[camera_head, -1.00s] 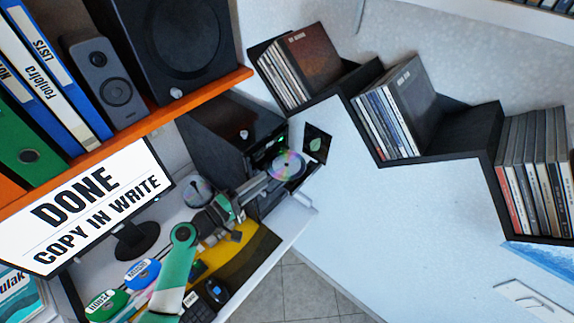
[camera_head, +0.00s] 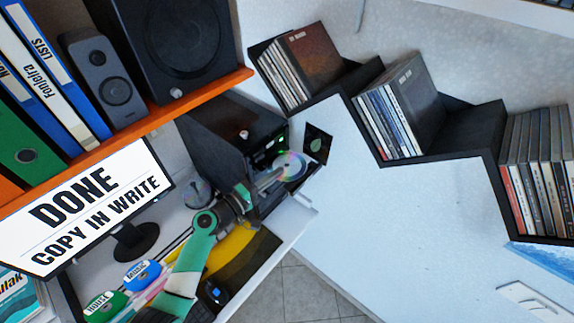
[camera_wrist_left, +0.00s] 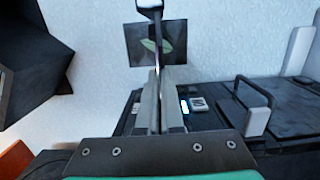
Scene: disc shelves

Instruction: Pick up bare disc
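A bare shiny disc (camera_head: 291,166) shows in the head view at the tip of my left gripper (camera_head: 270,180), in front of the black disc-drive tower (camera_head: 232,132). In the left wrist view the fingers of my left gripper (camera_wrist_left: 160,105) are close together, with a thin upright strip between them that looks like the disc (camera_wrist_left: 157,55) edge-on. The gripper appears shut on the disc, which stands clear of the fingertips. My right gripper is not in view.
A dark card with a green leaf mark (camera_head: 314,143) is on the white wall beside the disc. Black stepped shelves (camera_head: 470,130) hold several cases. A monitor (camera_head: 95,205) reads "DONE COPY IN WRITE". An orange shelf (camera_head: 150,122) carries binders and speakers. Green and blue labelled items lie on the desk.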

